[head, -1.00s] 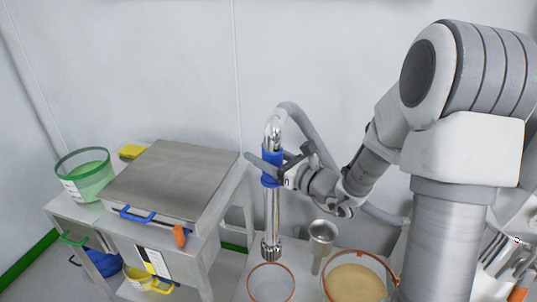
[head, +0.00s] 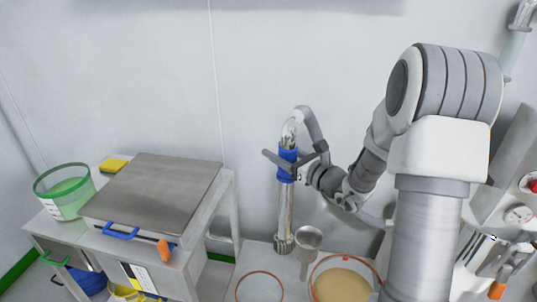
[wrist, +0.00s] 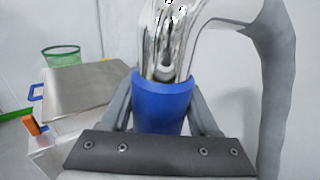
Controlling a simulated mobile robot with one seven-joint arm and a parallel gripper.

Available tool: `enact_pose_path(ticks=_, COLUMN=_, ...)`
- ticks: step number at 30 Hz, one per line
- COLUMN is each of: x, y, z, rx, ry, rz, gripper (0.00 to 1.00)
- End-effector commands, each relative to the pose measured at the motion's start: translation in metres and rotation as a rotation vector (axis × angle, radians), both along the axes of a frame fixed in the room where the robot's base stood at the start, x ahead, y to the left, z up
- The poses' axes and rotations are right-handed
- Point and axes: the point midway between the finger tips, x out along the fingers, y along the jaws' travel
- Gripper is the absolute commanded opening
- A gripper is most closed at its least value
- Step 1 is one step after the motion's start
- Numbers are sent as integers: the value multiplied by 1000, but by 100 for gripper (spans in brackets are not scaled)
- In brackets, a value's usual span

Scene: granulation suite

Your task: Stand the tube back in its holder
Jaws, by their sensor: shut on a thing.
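The tube (head: 285,210) is a long shiny metal lance with a blue sleeve (wrist: 162,105), a bent top and a grey hose. It hangs close to upright in the head view, with its slotted lower end (head: 284,246) at the front bench. My gripper (head: 288,163) is shut on the blue sleeve, one finger on each side in the wrist view. A metal funnel-shaped cup on a narrow stem (head: 308,238), which looks like the holder, stands just right of the tube's lower end. The tube appears outside it.
An orange-rimmed container (head: 260,287) and a bowl of tan powder (head: 342,284) stand in front. A steel-topped cart (head: 160,192) with a green-rimmed bucket (head: 64,190) is at left. Utensils (head: 480,250) and a gauge panel (head: 517,214) are at right. The wall is close behind.

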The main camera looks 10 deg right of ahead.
Motion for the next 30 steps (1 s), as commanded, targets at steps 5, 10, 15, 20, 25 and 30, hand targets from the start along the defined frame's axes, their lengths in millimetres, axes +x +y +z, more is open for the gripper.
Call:
enact_pose_path(ticks=5, x=9, y=-20, z=2, rx=0, ry=-2, rz=-33, gripper=0)
enact_pose_path(ticks=10, x=17, y=-38, z=2, rx=1, ry=-3, rz=-63, gripper=0)
enact_pose_path(ticks=15, x=25, y=-56, z=2, rx=0, ry=-4, rz=-92, gripper=0)
enact_pose_path(ticks=20, x=33, y=-73, z=2, rx=1, ry=-3, rz=-120, gripper=0)
enact_pose_path(ticks=25, x=40, y=-91, z=2, rx=0, ry=-2, rz=-150, gripper=0)
enact_pose_path(ticks=30, x=45, y=-102, z=2, rx=0, ry=-2, rz=-168, gripper=0)
